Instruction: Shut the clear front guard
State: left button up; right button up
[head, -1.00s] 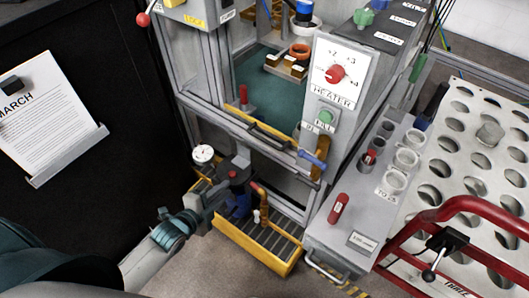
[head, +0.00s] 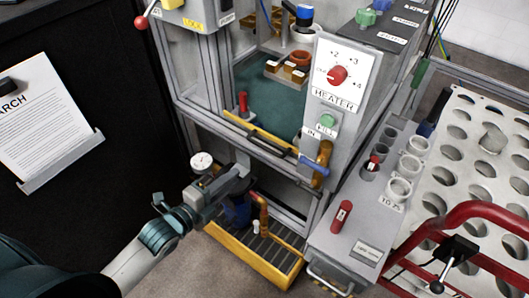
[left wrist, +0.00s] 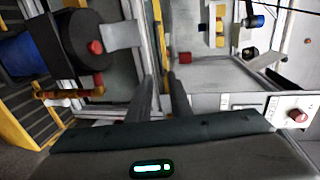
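The gantry cabinet's front opening (head: 285,95) is uncovered, with the teal floor inside in plain sight. A black bar handle (head: 268,144) sits on a metal rail along the opening's lower edge, beside a yellow strip (head: 253,130). The clear guard's pane is hard to make out; the rail with the handle appears to be its edge, low down. My left gripper (head: 246,179) is below and left of the handle, apart from it, above the yellow tray. In the left wrist view its two dark fingers (left wrist: 163,98) are a little apart with nothing clearly between them. My right gripper is out of view.
A blue pump (head: 238,212) with a pipe stands in the yellow tray (head: 268,268), close under my left gripper. A pressure gauge (head: 201,161) is just left. A blue-handled valve (head: 318,168) and the heater panel (head: 340,75) stand right of the opening. A red cart rail (head: 480,210) is far right.

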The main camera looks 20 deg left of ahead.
aim_at(267, 150)
pick_arm(q)
jog(key=x, duration=1.6)
jog(key=shift+w+d, duration=0.1)
jog(key=shift+w, duration=0.15)
grip_shut()
